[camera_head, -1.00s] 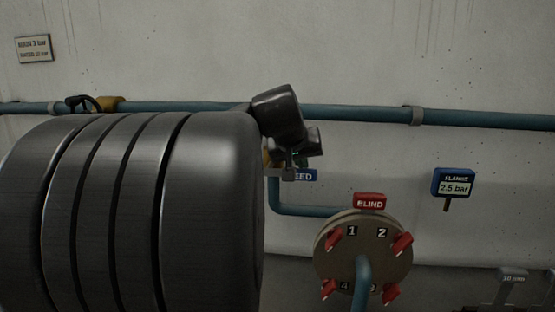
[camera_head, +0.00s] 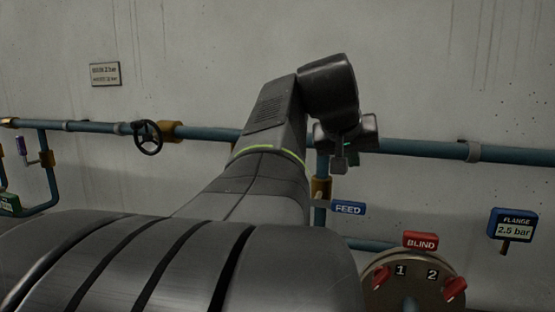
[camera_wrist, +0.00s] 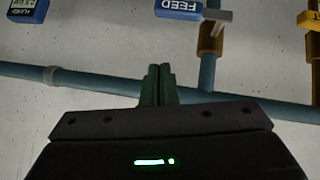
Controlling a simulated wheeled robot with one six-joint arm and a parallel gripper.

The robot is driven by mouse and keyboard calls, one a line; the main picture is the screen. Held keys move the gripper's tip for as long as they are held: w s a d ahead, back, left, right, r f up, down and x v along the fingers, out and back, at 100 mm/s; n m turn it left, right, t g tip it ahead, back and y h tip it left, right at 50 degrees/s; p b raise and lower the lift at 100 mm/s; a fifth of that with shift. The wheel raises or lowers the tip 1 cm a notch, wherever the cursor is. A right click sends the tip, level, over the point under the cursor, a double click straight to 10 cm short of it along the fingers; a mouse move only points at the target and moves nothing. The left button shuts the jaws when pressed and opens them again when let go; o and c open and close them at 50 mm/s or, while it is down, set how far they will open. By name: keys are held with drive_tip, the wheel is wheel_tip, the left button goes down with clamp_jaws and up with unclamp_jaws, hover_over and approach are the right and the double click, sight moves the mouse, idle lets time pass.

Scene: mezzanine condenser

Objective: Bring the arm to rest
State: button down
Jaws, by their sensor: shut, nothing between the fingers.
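My gripper (camera_wrist: 158,72) shows in the wrist view with its two fingers together and nothing between them. In the head view my arm reaches up from the bottom and bends over at the wrist. There my gripper (camera_head: 340,163) hangs small and partly hidden in front of the blue pipe, just above the blue FEED sign (camera_head: 348,208). It appears to touch nothing. In the wrist view, which is upside down, the FEED sign (camera_wrist: 178,9) is at the top edge, beyond the fingertips.
A blue pipe (camera_head: 410,151) runs along the wall with a black handwheel (camera_head: 147,137). A round flange (camera_head: 420,285) with red clamps and a red BLIND sign (camera_head: 420,241) is at lower right, near a FLANGE 2.5 bar display (camera_head: 512,225).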

drive_tip(key=shift+f, duration=0.1)
drive_tip(key=w+f+n+g+h+b, duration=0.1)
drive_tip(key=w+f+h+b, duration=0.1)
drive_tip(key=w+f, duration=0.5)
drive_tip(key=shift+w+a+n+h, duration=0.3)
drive_tip(key=shift+w+a+h, duration=0.1)
drive_tip(key=shift+w, duration=0.15)
idle(0.3)
drive_tip(key=shift+s+d, duration=0.1)
drive_tip(key=shift+d, duration=0.1)
idle(0.3)
